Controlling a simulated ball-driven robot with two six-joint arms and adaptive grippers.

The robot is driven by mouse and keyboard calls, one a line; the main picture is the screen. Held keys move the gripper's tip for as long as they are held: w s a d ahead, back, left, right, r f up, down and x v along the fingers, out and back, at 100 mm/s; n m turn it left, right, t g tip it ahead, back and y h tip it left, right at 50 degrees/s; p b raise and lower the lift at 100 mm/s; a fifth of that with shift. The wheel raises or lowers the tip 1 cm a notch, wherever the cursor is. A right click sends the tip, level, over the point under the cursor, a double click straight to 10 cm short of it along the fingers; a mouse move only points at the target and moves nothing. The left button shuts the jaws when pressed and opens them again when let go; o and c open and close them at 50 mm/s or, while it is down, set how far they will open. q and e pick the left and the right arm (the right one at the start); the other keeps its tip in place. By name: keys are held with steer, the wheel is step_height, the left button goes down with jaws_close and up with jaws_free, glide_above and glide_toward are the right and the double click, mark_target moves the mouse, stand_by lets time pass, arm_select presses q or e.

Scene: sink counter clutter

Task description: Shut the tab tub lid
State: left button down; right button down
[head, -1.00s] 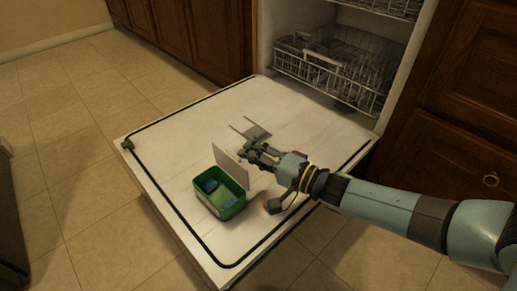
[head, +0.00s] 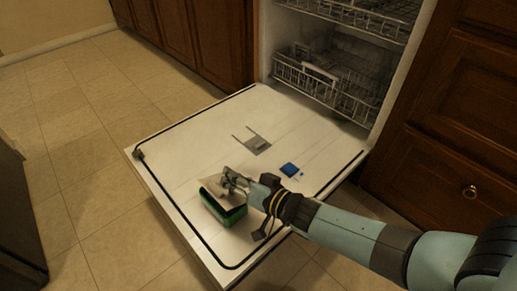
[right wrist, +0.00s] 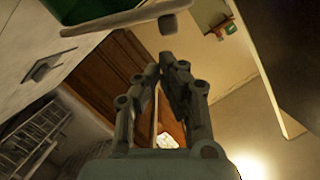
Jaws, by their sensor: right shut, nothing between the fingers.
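The green tub (head: 229,213) stands on the open dishwasher door, and its dark inside shows through a gap under the lid. The pale lid (head: 211,187) is tilted low over the tub, partly closed. My right gripper (head: 227,177) is shut and empty at the lid's far side, close to or touching it; I cannot tell which. In the right wrist view its fingers (right wrist: 165,70) are together, and part of the green tub (right wrist: 65,12) shows at the top left. My left gripper is out of view.
The dishwasher door (head: 190,145) lies open and flat, with clear room to the left of the tub. A small blue item (head: 291,169) lies on it beyond my right arm. The grey dispenser (head: 257,145) and lower rack (head: 320,85) are farther back.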

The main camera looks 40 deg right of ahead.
mark_target(219, 195)
steer(key=shift+a+f+n+h, duration=0.2)
steer(key=shift+a+n, duration=0.3)
steer(key=shift+n, duration=0.05)
steer(key=shift+a+f+n+h, duration=0.15)
steer(key=shift+a+n+h, duration=0.05)
steer(key=shift+a+n, duration=0.35)
steer(key=shift+s+a+f, duration=0.15)
steer(key=shift+a+f, duration=0.65)
steer(key=shift+a, duration=0.15)
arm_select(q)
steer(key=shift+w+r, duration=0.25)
arm_select(e)
steer(key=shift+a+f, duration=0.15)
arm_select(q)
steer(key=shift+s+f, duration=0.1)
